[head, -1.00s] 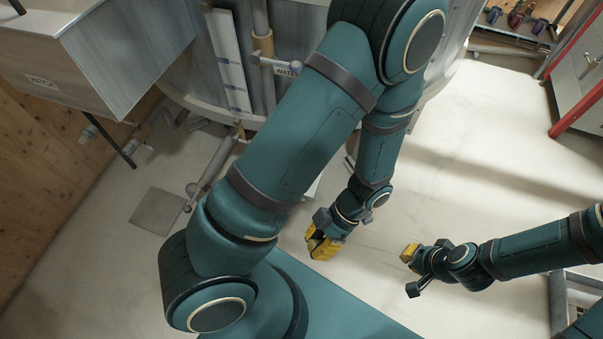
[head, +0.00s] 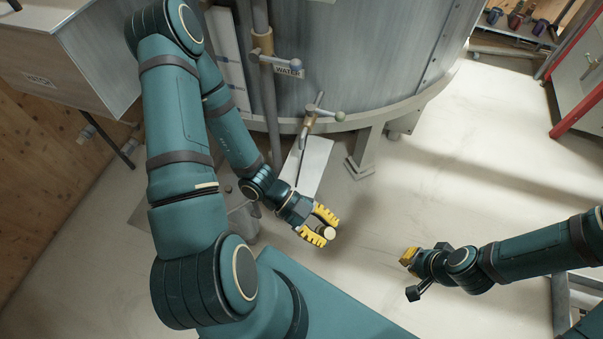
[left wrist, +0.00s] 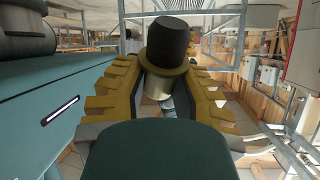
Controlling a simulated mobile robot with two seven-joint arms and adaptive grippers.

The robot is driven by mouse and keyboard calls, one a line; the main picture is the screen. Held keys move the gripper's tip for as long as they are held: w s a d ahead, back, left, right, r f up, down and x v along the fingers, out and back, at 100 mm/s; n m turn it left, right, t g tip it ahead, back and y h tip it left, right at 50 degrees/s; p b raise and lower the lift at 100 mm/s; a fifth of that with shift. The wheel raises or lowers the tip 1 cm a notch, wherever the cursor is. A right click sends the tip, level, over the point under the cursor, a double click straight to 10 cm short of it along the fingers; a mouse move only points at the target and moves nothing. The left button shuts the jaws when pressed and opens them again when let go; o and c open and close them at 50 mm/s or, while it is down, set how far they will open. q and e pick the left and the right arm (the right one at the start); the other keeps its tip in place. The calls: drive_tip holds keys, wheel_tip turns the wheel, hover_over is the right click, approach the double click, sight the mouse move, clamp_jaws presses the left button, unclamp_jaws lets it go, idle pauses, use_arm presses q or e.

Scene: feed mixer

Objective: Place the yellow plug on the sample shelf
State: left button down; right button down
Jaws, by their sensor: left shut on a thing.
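My left gripper (head: 322,227) is shut on a plug (head: 328,232), held in the air over the floor. A shelf (head: 500,33) at the top right, probably the sample shelf, bears several small dark and reddish items. It is far from both grippers.
A large metal tank (head: 350,65) stands at the back. A valve handle (head: 322,113) and a WATER pipe (head: 265,70) stick out in front. A red-edged cabinet (head: 580,75) is at the right. The floor (head: 460,170) between tank and cabinet is clear.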

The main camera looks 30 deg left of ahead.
use_arm(q)
drive_tip(key=shift+w+a+f+n+t, duration=0.15)
drive_tip(key=shift+n+t, duration=0.3)
drive_tip(key=shift+t, duration=0.05)
drive_tip(key=shift+w+a+f+n+t, duration=0.1)
drive_tip(key=shift+a+n+t, duration=0.05)
drive_tip(key=shift+n+t, duration=0.35)
drive_tip(key=w+a+f+n+t+y+b, duration=0.2)
drive_tip(key=a+f+n+t+y, duration=1.35)
drive_tip(key=n, duration=0.35)
drive_tip(key=shift+t+y, duration=0.35)
drive_tip(key=w+a, duration=0.1)
drive_tip(key=w, duration=0.5)
drive_tip(key=w+a+f+b, duration=0.1)
drive_tip(key=w+a, duration=0.1)
drive_tip(key=w, duration=0.4)
drive_tip(key=w+a+b, duration=0.1)
drive_tip(key=w+a, duration=0.1)
drive_tip(key=w, duration=0.4)
drive_tip(key=shift+f, duration=0.2)
drive_tip(key=shift+f+b, duration=0.95)
drive_tip(key=shift+f, duration=1.05)
drive_tip(key=shift+w+a+f, duration=0.1)
drive_tip(key=shift+w+f, duration=0.1)
drive_tip(key=shift+f, duration=0.1)
